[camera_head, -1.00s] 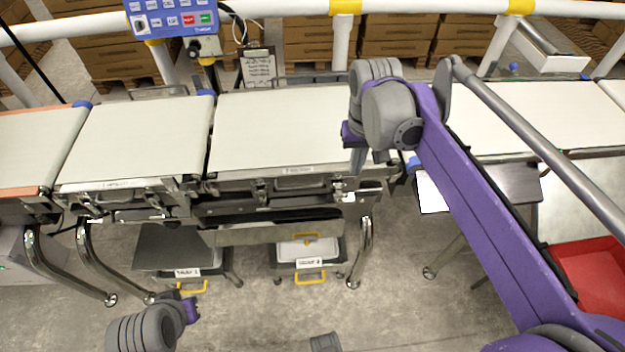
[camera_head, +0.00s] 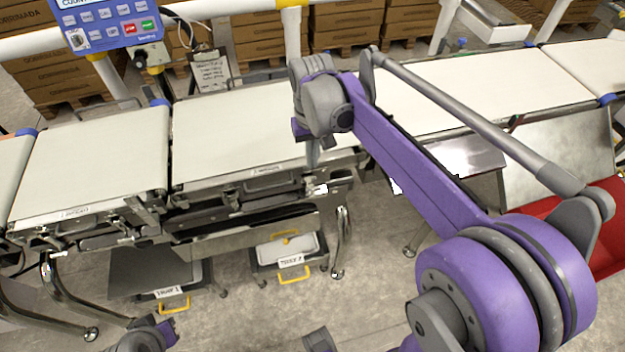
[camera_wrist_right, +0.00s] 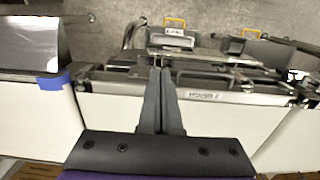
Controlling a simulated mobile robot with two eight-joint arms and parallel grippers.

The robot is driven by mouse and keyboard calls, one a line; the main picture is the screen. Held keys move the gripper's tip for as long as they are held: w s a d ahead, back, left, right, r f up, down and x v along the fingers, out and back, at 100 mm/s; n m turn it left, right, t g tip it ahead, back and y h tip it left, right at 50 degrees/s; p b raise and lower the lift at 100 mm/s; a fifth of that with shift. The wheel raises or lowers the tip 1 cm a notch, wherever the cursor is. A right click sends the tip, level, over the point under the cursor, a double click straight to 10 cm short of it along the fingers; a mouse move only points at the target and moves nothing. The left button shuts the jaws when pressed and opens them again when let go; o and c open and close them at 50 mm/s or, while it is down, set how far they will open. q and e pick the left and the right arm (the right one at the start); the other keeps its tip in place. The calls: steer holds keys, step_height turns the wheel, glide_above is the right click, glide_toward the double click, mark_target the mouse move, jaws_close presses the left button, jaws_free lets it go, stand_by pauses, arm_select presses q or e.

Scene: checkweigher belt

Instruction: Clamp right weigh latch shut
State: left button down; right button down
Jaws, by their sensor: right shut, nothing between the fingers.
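The weigh belt section (camera_head: 235,135) has a labelled front edge with metal latch hardware below it. The right weigh latch (camera_head: 317,187) is at the right end of that front, small and partly hidden by my right gripper (camera_head: 312,163). My right gripper's fingers point down beside this hardware. In the right wrist view, its fingers (camera_wrist_right: 159,68) are together and empty, with tips over the metal front edge (camera_wrist_right: 205,84). I cannot tell whether they touch the latch or whether it is closed. My left gripper (camera_head: 168,331) is low at the bottom left, away from the belts; its jaws are unclear.
Neighbouring belts stand left (camera_head: 95,165) and right (camera_head: 480,90). A blue keypad box (camera_head: 110,22) and a clipboard (camera_head: 211,72) are behind. Yellow-handled trays (camera_head: 287,250) sit below the belt. A red bin (camera_head: 610,240) is at the right. Grey floor lies in front.

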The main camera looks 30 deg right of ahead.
mark_target(314, 187)
step_height(314, 187, down, 9)
steer(key=shift+r+b, duration=0.1)
steer(key=shift+b, duration=0.25)
arm_select(q)
steer(key=shift+f, duration=0.4)
steer(key=shift+s+a, duration=0.1)
steer(key=shift+a, duration=0.05)
arm_select(e)
steer(key=shift+s+d, duration=0.1)
steer(key=shift+s, duration=0.05)
